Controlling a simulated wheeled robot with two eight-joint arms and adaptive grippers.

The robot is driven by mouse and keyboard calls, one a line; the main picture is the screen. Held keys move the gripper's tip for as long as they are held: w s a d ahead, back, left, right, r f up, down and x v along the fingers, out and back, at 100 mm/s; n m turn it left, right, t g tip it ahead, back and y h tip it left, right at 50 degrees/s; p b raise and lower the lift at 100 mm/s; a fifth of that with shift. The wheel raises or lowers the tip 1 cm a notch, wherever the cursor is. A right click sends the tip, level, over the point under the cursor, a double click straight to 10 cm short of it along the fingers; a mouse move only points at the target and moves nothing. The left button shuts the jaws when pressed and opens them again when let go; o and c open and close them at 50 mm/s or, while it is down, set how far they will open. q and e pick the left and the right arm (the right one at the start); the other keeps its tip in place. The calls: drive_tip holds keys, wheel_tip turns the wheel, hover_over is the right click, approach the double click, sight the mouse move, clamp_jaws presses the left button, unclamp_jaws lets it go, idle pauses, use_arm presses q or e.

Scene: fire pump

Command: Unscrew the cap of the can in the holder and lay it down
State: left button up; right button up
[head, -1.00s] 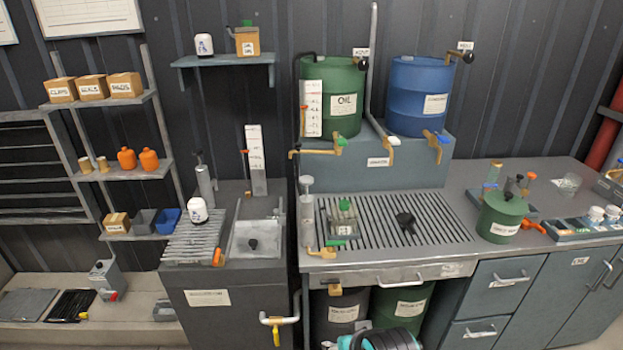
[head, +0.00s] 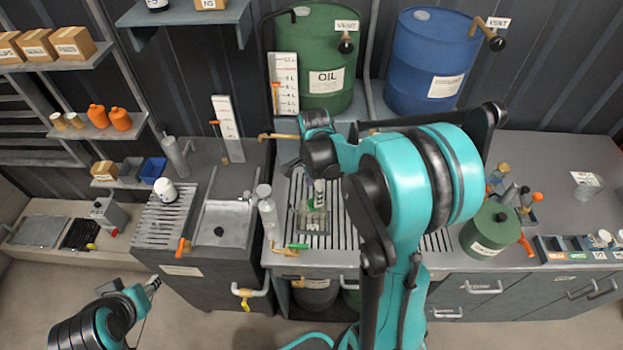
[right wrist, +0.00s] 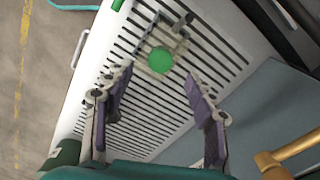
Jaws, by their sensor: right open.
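The can (head: 313,218) stands in its holder on the slatted drain grate, left of my right arm in the head view. Its round green cap (right wrist: 160,59) shows from above in the right wrist view. My right gripper (right wrist: 158,82) is open and empty, its purple-padded fingers spread wide. The cap lies just beyond the gap between the fingertips, and the fingers look clear of it. In the head view the right gripper (head: 291,166) is partly hidden by its own wrist. My left gripper (head: 152,284) is low at the left, away from the bench; its jaw state is unclear.
The green oil drum (head: 322,65) and blue drum (head: 432,60) stand behind the grate. A green lidded container (head: 492,232) stands on the right. A sink (head: 222,222) lies left. My right arm hides part of the grate (head: 345,235).

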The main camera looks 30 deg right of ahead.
wheel_tip(320, 180, down, 5)
drive_tip(key=shift+w+d+f+b, duration=0.1)
drive_tip(key=shift+b, duration=0.4)
drive_tip(key=shift+f, duration=0.3)
drive_tip(key=c, duration=1.2)
drive_tip(key=o, duration=0.5)
drive_tip(key=shift+c, duration=0.2)
drive_tip(key=c, duration=0.4)
drive_tip(key=shift+n+b, duration=0.3)
drive_tip(key=shift+n, duration=2)
